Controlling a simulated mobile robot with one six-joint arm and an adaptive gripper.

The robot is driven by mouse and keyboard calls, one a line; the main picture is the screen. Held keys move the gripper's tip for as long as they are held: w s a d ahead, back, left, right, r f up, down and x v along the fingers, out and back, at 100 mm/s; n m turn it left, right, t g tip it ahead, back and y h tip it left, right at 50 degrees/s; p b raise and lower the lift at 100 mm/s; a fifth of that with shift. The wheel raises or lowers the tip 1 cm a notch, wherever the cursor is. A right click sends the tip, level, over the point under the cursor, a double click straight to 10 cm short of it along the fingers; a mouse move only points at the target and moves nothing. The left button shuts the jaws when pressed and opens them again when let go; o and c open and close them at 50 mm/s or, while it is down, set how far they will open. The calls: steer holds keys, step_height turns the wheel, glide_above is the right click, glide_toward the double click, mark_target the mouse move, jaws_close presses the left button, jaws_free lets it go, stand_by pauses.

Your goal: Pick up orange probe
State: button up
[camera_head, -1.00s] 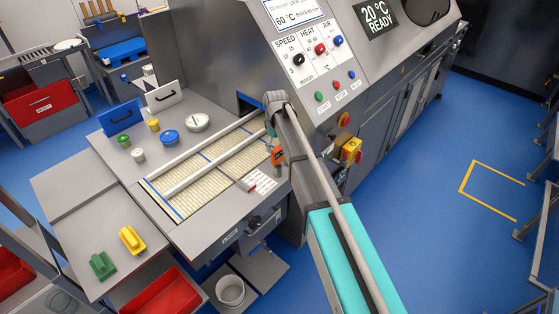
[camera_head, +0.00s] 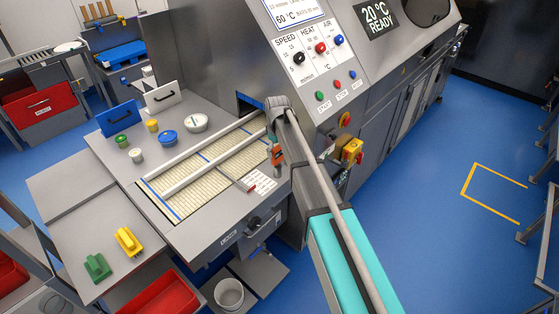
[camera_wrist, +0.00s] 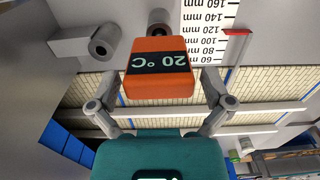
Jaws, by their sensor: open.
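The orange probe (camera_wrist: 158,82) is a blocky orange body with a dark band reading "20 °C", upside down in the wrist view. In the head view the orange probe (camera_head: 278,158) shows small at the machine's front, right of the slatted bed. My gripper (camera_wrist: 160,88) is open, with one finger at each side of the probe. Gaps show between both fingers and the probe, so it is not clamped. In the head view my gripper (camera_head: 271,138) is mostly hidden by my arm.
The slatted bed (camera_head: 214,178) with pale rails lies close by. A printed scale (camera_wrist: 208,30) and grey cylinder ends (camera_wrist: 104,42) lie beyond the probe. A yellow-and-red switch (camera_head: 352,152) is on the machine face to the right. Yellow (camera_head: 128,241) and green (camera_head: 97,267) blocks stand on the side shelf.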

steer(key=shift+f+b, duration=0.9)
steer(key=shift+f, duration=0.25)
steer(key=c, duration=0.9)
steer(key=shift+r, duration=0.2)
steer(key=shift+r+p, duration=0.15)
steer(key=shift+p, duration=0.25)
steer(key=shift+c, duration=0.8)
step_height(320, 180, up, 9)
steer(key=p, duration=0.9)
steer(key=shift+r, duration=0.15)
steer(key=shift+c, duration=0.2)
